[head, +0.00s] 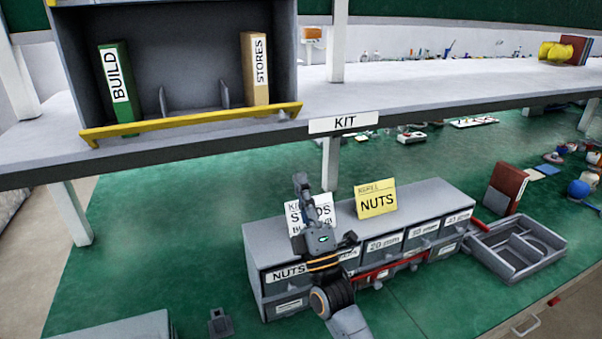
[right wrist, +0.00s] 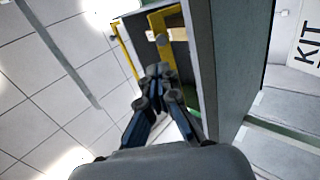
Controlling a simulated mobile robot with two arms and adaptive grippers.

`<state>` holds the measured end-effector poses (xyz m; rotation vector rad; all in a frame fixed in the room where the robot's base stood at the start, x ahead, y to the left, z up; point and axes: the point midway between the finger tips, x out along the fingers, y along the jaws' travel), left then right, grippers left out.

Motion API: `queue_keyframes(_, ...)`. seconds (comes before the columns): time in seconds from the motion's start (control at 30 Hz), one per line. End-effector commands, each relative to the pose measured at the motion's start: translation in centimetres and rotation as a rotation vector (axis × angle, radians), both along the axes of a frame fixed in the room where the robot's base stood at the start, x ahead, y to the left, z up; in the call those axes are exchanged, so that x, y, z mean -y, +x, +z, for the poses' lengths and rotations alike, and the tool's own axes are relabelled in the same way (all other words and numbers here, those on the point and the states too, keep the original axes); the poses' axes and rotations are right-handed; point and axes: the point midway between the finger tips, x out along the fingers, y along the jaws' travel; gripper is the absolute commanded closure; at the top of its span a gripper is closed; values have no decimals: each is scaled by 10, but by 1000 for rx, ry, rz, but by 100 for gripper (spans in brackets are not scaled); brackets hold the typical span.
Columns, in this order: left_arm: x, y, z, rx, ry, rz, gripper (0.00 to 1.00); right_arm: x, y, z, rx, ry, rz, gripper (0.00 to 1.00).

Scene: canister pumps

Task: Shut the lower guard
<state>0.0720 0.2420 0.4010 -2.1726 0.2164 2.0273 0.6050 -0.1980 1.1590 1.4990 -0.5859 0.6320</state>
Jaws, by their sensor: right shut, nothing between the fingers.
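A yellow guard bar (head: 190,124) runs along the bottom front edge of the grey open cubby (head: 278,60) in the head view. It lies low, sticking out a little in front of the opening. In the right wrist view yellow bars (right wrist: 126,50) show on the grey cubby wall (right wrist: 205,60), beyond my fingers; I cannot tell which guard they belong to. My right gripper (head: 301,182) is shut and empty, pointing up in front of the drawer unit, below and right of the cubby. Its closed fingers also show in the right wrist view (right wrist: 157,76). My left gripper is out of view.
A green BUILD binder (head: 115,85) and a tan STORES binder (head: 256,70) stand in the cubby. Below the shelf edge (head: 220,143) stands a grey drawer unit (head: 420,195) with a NUTS card (head: 376,199). A grey tray (head: 515,245) lies at its right.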

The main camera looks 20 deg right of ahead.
Motion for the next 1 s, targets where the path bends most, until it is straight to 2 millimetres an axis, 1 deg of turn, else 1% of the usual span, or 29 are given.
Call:
queue_keyframes(0.03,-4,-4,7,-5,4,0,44,0,8,13,3,-1,0,100)
queue_keyframes(0.1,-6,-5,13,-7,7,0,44,-1,19,24,2,-3,1,100)
queue_keyframes(0.2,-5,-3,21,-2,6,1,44,-2,35,39,1,-4,1,100)
queue_keyframes(0.27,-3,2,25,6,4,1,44,-2,44,48,0,-4,1,100)
queue_keyframes(0.4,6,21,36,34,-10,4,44,-3,63,66,-1,-5,2,100)
queue_keyframes(0.5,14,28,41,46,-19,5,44,-3,73,75,-1,-5,1,100)
queue_keyframes(0.7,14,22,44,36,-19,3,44,-4,83,82,-1,-4,2,100)
queue_keyframes(0.9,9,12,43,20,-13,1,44,-4,84,82,-2,-4,2,100)
queue_keyframes(1.0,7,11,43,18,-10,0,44,-4,84,82,-2,-4,2,100)
